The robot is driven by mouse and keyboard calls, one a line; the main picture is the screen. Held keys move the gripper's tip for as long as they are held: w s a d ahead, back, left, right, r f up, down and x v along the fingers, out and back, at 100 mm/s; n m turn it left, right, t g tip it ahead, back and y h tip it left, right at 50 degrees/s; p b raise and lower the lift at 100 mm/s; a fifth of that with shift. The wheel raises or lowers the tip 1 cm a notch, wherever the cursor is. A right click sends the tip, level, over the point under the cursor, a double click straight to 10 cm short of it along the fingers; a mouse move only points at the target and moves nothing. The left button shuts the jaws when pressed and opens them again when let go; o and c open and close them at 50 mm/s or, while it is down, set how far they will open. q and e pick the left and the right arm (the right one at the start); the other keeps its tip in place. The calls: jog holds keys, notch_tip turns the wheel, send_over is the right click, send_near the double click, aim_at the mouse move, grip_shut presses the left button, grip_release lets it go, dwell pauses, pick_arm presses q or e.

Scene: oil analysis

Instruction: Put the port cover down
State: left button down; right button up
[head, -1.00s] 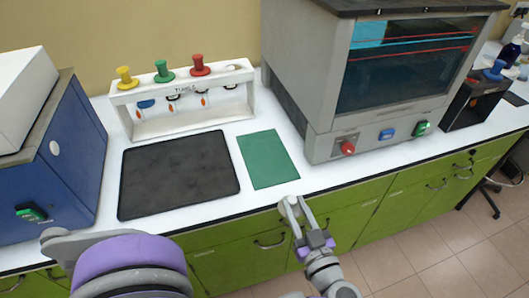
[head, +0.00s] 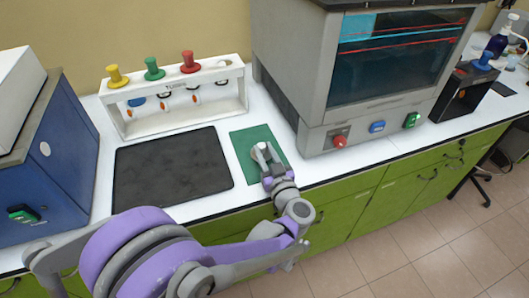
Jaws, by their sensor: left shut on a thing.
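My left gripper (head: 264,153) is over the green mat (head: 240,151), towards its far right part. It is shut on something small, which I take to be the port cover. The fingers and wrist hide most of it, so its shape and colour are not clear. I cannot tell whether it touches the mat. My right gripper is not in view.
A black tray (head: 170,170) lies left of the mat. Behind it stands a white rack (head: 122,125) with yellow, green and red knobs. A grey oven-like machine (head: 275,90) stands to the right and a blue machine (head: 60,170) at far left.

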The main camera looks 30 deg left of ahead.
pick_arm(q)
jog(key=shift+f, duration=0.3)
jog(key=shift+f, duration=0.15)
jog(key=c, duration=0.6)
grip_release()
